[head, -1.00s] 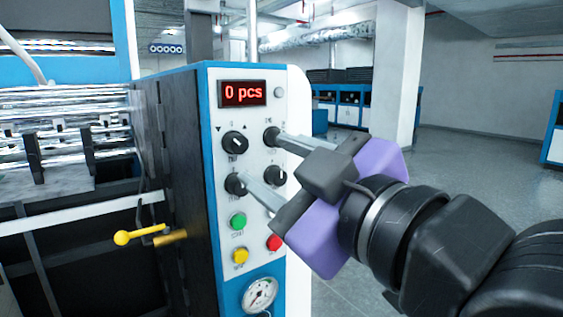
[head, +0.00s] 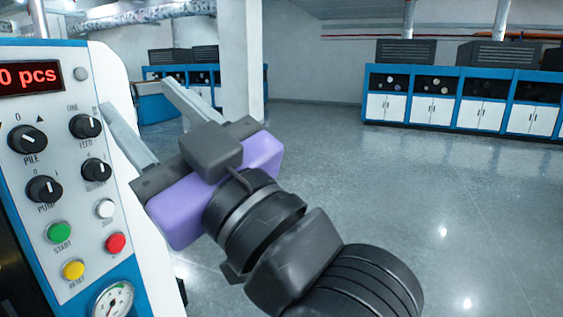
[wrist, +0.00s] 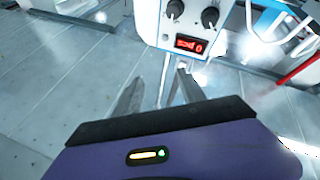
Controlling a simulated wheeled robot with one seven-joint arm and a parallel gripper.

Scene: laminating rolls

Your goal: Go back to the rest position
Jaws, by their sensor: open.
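My gripper (head: 142,108) is purple and black with two grey fingers. In the head view it is in front of the right edge of the control panel (head: 133,235), with its fingers pointing up and to the left. The fingers are apart with nothing between them. In the wrist view the gripper (wrist: 158,85) also shows with empty fingers, and the panel's red counter display (wrist: 186,44) lies beyond the fingertips.
The panel carries black knobs (head: 27,139), a green button (head: 59,233), a red button (head: 115,243), a yellow button (head: 74,270) and a gauge (head: 113,299). Blue and white cabinets (head: 440,106) stand at the back right. A white pillar (head: 241,60) stands behind. The floor on the right is clear.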

